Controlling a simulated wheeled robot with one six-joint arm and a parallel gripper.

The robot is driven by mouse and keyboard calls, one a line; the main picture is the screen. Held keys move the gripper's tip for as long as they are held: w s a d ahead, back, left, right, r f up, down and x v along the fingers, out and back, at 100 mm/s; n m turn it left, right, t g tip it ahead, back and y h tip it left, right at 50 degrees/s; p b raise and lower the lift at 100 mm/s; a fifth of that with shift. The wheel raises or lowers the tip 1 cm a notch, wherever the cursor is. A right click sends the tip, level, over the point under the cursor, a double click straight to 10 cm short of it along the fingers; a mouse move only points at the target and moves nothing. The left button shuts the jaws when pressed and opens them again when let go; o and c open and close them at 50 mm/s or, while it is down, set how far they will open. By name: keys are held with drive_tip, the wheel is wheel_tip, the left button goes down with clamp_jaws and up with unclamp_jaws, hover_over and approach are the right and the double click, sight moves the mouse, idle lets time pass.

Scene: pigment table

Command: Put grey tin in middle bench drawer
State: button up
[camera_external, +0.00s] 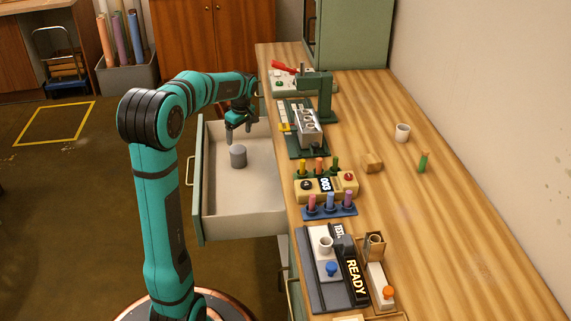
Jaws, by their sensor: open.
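The grey tin (238,156) is a small grey cylinder. It stands upright inside an open bench drawer (240,212), towards the middle of its pale floor. My gripper (239,137) is open above the drawer, close to the tin and a little higher, with its fingers pointing down. The fingers look apart from the tin. Another drawer edge shows below the open one, but most of the drawer stack is hidden by the open drawer and my arm.
The wooden bench top (450,220) carries a green press (318,95), a yellow box with coloured plugs (327,186), a blue peg rack (330,211), a white cup (402,132), a wooden block (372,162) and a READY panel (350,265). The bench's right side is mostly clear.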

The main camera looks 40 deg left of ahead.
drive_tip(key=shift+r, duration=0.1)
drive_tip(key=s+d+r+m+t, duration=0.4)
drive_tip(key=d+r+m, duration=0.1)
drive_tip(key=d+r, duration=0.3)
drive_tip(key=s+d+r+m+t, duration=0.4)
drive_tip(key=s+d+r+t, duration=0.1)
drive_tip(key=d+r, duration=0.35)
drive_tip(key=s+d+r+m+t+h, duration=0.1)
drive_tip(key=s+d+r+m+t, duration=0.3)
drive_tip(key=s, duration=0.5)
drive_tip(key=s+d+r+m+t, duration=0.4)
drive_tip(key=s+d+r+m, duration=0.1)
drive_tip(key=s+d+r, duration=0.1)
drive_tip(key=s+r, duration=0.1)
drive_tip(key=s, duration=0.1)
drive_tip(key=shift+s+h, duration=0.4)
